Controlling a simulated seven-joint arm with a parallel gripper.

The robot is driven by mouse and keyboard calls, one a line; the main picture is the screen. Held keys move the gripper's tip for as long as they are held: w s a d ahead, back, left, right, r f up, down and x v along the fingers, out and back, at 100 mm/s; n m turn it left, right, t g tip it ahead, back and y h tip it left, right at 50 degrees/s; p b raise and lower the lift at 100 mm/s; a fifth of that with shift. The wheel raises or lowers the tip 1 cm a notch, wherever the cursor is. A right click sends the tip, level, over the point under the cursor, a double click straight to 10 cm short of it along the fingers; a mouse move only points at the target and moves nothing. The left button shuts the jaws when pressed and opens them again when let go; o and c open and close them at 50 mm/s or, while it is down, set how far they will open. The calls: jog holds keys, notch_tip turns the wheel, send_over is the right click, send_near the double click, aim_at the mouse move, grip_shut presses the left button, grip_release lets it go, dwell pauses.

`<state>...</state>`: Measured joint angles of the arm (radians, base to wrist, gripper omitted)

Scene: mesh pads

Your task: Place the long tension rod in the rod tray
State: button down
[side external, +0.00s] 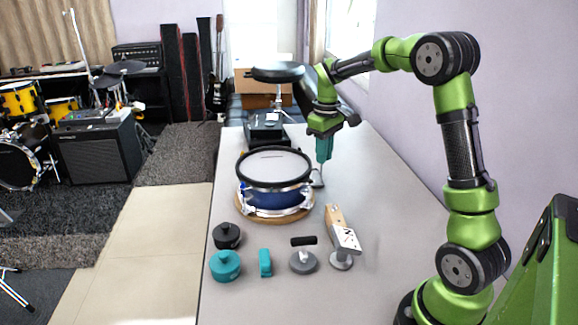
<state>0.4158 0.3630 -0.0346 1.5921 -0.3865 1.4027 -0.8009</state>
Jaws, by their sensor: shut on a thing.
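My gripper (323,157) is at the back right of the table, just behind and right of the drum (274,200). Its teal fingers point down and are shut on a small thin silvery metal piece (318,178), of which only the lower part shows. I cannot tell whether this is the long tension rod, or whether it touches the table. A dark box-like holder (265,132) stands on the table behind the drum; I cannot tell whether it is the rod tray. No other long rod can be made out.
The blue snare drum rests on a round wooden base. In front are a black pot-like piece (227,236), a teal one (225,265), a teal block (265,262), a grey handled disc (303,261) and a tagged wooden-handled tool (341,240). The table's right side is clear.

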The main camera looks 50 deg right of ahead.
jog(key=s+d+f, duration=0.4)
jog(key=f, duration=0.3)
jog(key=shift+n, duration=0.3)
jog(key=shift+w+d+f, duration=0.8)
jog(key=shift+w+d, duration=0.6)
jog(key=shift+w, duration=0.8)
jog(key=shift+w+d+f, duration=0.85)
jog(key=shift+w+d, duration=0.6)
jog(key=shift+w, duration=0.7)
jog(key=shift+w+d+f, duration=0.8)
jog(key=shift+w+d, duration=0.6)
jog(key=shift+w, duration=0.8)
jog(key=shift+f, duration=0.15)
jog(key=c, duration=1.1)
grip_release()
jog(key=shift+c, duration=0.2)
